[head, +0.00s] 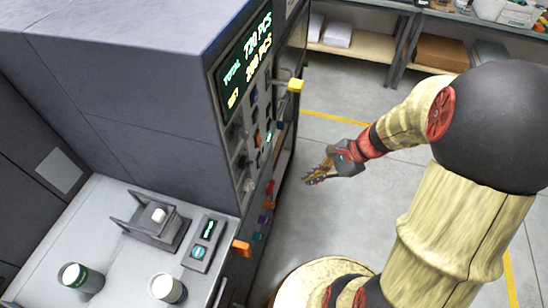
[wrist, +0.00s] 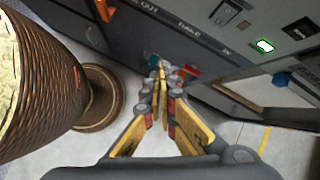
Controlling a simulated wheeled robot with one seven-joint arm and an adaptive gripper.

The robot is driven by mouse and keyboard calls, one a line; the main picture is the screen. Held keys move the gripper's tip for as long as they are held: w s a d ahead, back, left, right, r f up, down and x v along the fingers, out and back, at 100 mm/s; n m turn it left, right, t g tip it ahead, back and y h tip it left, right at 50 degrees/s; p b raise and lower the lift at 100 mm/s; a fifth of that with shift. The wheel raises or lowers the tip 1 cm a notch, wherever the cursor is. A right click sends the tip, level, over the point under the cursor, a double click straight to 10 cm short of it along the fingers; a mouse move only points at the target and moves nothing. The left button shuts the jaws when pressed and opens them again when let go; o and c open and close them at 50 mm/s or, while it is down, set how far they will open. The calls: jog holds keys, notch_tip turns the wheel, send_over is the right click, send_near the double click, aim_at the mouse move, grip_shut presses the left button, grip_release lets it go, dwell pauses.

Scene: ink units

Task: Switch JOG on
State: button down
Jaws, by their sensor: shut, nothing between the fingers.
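The machine's control panel (head: 262,110) is seen at a steep angle in the head view, with several small switches and buttons. No JOG label is readable, so I cannot tell which control it is. In the wrist view a rocker switch (wrist: 227,13) sits on the dark panel, above lettering that seems to include MAKE and IN. My gripper (head: 312,180) is shut and empty, in front of the panel and apart from it in the head view. In the wrist view its fingertips (wrist: 160,72) meet in front of a teal part and a red part low on the machine.
A lit display (head: 248,60) tops the panel, with a yellow-knobbed lever (head: 295,85) sticking out. An orange block (head: 241,247) juts from the bench corner. Two cups (head: 80,278) (head: 167,288) and a button box (head: 202,243) stand on the bench.

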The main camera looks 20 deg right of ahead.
aim_at(261, 161)
jog(key=w+r+m+t, duration=0.1)
jog(key=w+m+t, duration=0.1)
jog(key=w+m, duration=0.4)
jog(key=shift+r+y, duration=0.3)
jog(key=shift+y, duration=0.1)
jog(key=r+b+x, duration=0.1)
jog(key=x, duration=0.5)
jog(key=w+a+b+x, duration=0.1)
jog(key=b+x, duration=0.1)
jog(key=x, duration=0.5)
jog(key=shift+w+r, duration=0.3)
jog(key=shift+r, duration=0.15)
jog(key=shift+a, duration=0.15)
